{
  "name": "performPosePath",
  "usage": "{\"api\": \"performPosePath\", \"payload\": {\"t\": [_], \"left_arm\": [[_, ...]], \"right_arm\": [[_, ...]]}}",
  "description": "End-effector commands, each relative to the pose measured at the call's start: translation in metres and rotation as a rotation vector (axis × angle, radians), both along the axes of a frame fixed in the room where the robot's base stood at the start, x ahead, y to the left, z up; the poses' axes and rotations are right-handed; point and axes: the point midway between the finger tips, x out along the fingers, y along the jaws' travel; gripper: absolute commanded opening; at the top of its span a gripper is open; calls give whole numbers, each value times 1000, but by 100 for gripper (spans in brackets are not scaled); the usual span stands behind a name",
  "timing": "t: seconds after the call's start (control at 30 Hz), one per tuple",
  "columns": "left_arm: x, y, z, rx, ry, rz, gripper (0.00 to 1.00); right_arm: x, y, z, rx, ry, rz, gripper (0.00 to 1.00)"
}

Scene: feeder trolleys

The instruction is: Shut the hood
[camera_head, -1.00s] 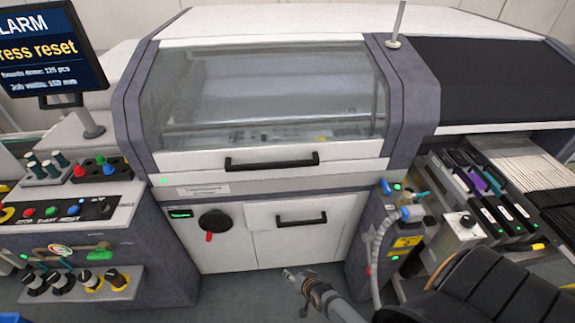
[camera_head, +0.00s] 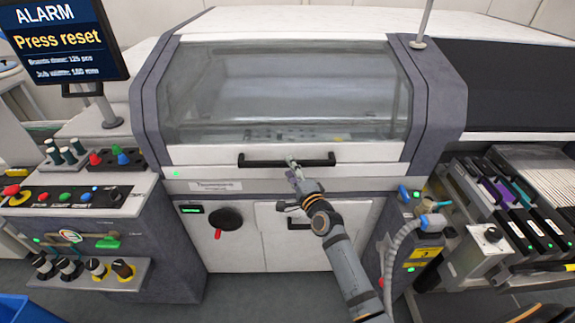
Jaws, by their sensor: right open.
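The hood (camera_head: 285,92) is the clear-windowed front cover of the grey and white machine. It looks lowered, with its white lower edge just above the machine's front panel; I cannot tell whether a small gap is left. Its black bar handle (camera_head: 287,161) runs across the lower edge. My right gripper (camera_head: 292,168) is open, at or just in front of the middle of this handle. I cannot tell whether it touches. My right arm comes up from the bottom and hides part of the lower door handle (camera_head: 300,224). My left gripper is not in view.
A screen (camera_head: 62,42) at upper left reads "ALARM Press reset". Below it is a button panel (camera_head: 70,198) with knobs. A grey hose (camera_head: 392,255) hangs right of my arm. Feeders (camera_head: 510,205) stand at the right. A blue bin (camera_head: 28,310) is at lower left.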

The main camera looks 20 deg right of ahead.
Motion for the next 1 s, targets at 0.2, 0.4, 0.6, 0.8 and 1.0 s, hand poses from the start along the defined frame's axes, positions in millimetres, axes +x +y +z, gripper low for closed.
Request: {"api": "performPosePath", "payload": {"t": [0.2, 0.4, 0.6, 0.8, 1.0], "left_arm": [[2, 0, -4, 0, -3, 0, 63], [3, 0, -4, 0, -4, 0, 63], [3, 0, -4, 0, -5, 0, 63], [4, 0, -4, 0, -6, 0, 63], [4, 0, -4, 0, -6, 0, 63]], "right_arm": [[30, 4, -1, 1, 0, 0, 47], [34, 4, 0, -1, 1, 0, 47], [34, 4, 0, -1, 1, 0, 38], [34, 4, -1, -1, 1, 0, 10], [34, 4, -1, -1, 2, 0, 0]]}}
